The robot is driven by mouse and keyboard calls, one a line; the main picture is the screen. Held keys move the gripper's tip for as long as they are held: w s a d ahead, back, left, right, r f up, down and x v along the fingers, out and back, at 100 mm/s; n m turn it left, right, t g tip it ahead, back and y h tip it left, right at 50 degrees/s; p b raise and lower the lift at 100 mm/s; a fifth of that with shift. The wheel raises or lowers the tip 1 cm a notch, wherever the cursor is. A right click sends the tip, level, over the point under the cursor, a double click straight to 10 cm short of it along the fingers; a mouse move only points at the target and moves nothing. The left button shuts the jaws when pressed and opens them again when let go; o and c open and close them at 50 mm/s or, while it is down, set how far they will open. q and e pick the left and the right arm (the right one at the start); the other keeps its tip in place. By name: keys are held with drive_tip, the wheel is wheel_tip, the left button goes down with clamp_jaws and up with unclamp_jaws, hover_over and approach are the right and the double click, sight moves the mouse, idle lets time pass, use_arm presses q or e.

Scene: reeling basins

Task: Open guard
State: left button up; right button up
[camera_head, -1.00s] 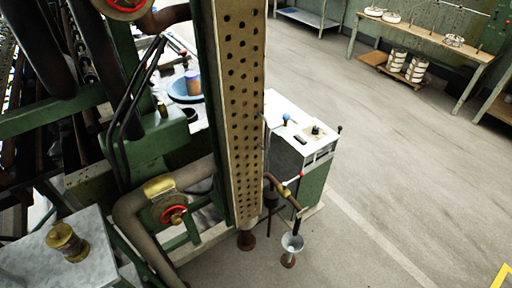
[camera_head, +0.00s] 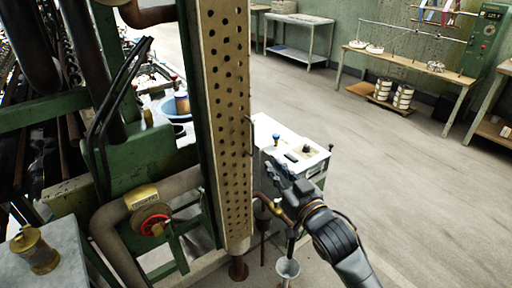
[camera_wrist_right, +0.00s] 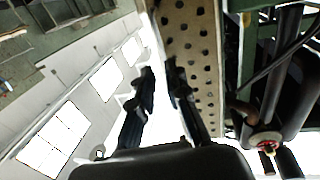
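The guard (camera_head: 225,120) is a tall, cream perforated panel standing upright beside the green machine. A thin dark handle (camera_head: 252,135) sits on its right edge. My right gripper (camera_head: 278,168) is to the right of the guard, a little below the handle, with its arm coming from the lower right. In the right wrist view the two dark fingers (camera_wrist_right: 160,90) are apart with nothing seen between them, and the perforated guard (camera_wrist_right: 190,35) is just beyond them. I cannot tell whether a finger touches it. My left gripper is not in view.
A white-topped cabinet (camera_head: 290,143) stands behind my right gripper. Below are a pipe and a funnel (camera_head: 288,268). A red valve wheel (camera_head: 154,219) is left of the guard. Open floor (camera_head: 420,180) lies to the right, with benches at the back.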

sight(253, 153)
drive_tip(key=p+x, duration=0.1)
drive_tip(key=x, duration=1.3)
drive_tip(key=shift+c, duration=0.4)
clamp_jaws()
